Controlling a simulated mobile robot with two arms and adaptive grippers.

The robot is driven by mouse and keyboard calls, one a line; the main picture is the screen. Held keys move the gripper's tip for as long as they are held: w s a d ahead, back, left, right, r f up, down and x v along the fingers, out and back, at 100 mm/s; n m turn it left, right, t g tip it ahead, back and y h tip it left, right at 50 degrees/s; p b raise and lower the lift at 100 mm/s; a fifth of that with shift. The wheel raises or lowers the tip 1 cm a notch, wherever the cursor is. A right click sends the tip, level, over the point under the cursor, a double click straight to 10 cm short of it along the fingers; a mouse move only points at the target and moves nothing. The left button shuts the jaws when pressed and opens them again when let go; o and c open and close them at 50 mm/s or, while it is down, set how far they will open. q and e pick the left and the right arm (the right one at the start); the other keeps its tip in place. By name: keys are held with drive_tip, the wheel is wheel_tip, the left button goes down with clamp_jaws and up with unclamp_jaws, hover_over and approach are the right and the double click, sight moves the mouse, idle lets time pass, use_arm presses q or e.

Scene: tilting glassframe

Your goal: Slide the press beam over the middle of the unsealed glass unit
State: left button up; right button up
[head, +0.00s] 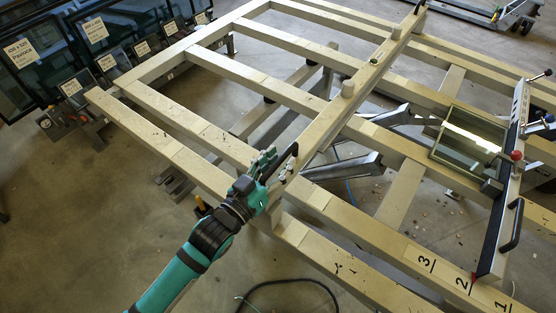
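The glass unit (468,138), a greenish rectangular pane with a light edge, lies on the frame's slats at the right. A dark-faced beam with a black handle and red and black ball knobs (496,225), which looks like the press beam, stands along its right edge. A red mark at its near end is by the number 2 on the front rail. My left gripper (264,162) is far to the left, beside a black handle (285,160) at the near end of a pale crossbar. Whether its fingers touch or grip the handle is unclear. My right gripper is out of view.
The pale crossbar (340,108) with round pads runs diagonally across the slatted frame (205,130), between my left gripper and the glass unit. Labelled glass panes (40,60) stand in a rack at upper left. A dark cable (290,283) lies on the floor.

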use_arm(q)
clamp_jaws()
drive_tip(key=shift+d, duration=0.1)
idle(0.4)
